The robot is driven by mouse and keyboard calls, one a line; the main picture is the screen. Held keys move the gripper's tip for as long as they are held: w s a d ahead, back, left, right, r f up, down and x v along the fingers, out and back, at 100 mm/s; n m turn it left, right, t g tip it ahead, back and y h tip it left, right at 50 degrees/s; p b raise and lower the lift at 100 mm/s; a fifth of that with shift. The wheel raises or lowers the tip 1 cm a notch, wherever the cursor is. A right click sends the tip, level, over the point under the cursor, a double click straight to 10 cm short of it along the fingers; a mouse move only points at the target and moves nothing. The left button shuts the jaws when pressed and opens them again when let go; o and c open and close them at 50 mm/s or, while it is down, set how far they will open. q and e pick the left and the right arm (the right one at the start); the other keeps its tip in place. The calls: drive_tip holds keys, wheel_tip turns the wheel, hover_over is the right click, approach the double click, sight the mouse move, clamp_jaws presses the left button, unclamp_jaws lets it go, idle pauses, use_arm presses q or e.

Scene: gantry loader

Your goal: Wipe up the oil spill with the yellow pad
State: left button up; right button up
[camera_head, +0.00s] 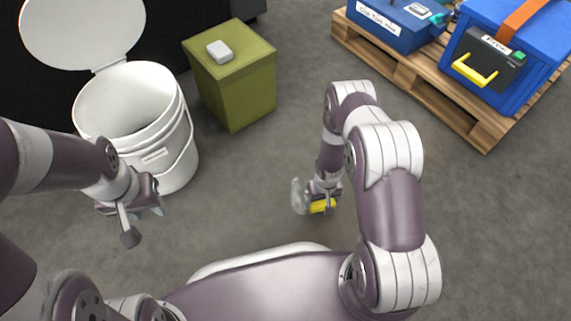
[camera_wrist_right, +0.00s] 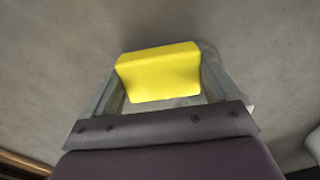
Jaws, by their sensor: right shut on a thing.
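The yellow pad (camera_head: 322,206) is held low by my right gripper (camera_head: 326,200), close to the floor. In the right wrist view the pad (camera_wrist_right: 160,75) sits between the two fingers, which are shut on its sides. I cannot tell whether the pad touches the floor. A small pale, glossy patch (camera_head: 299,196), which looks like the oil spill, shows just left of the pad; the pad and gripper may hide part of it. My left gripper (camera_head: 143,222) is empty, with its fingers apart, in front of the white bin.
A white bin (camera_head: 165,155) stands open at left, its lid (camera_head: 80,30) raised. A green box (camera_head: 235,90) beside it has a small white block (camera_head: 219,51) on top. A wooden pallet (camera_head: 425,85) with blue cases (camera_head: 510,40) is at back right. The middle floor is clear.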

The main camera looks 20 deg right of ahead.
drive_tip(key=shift+r+p, duration=1.7)
drive_tip(key=shift+r, duration=0.45)
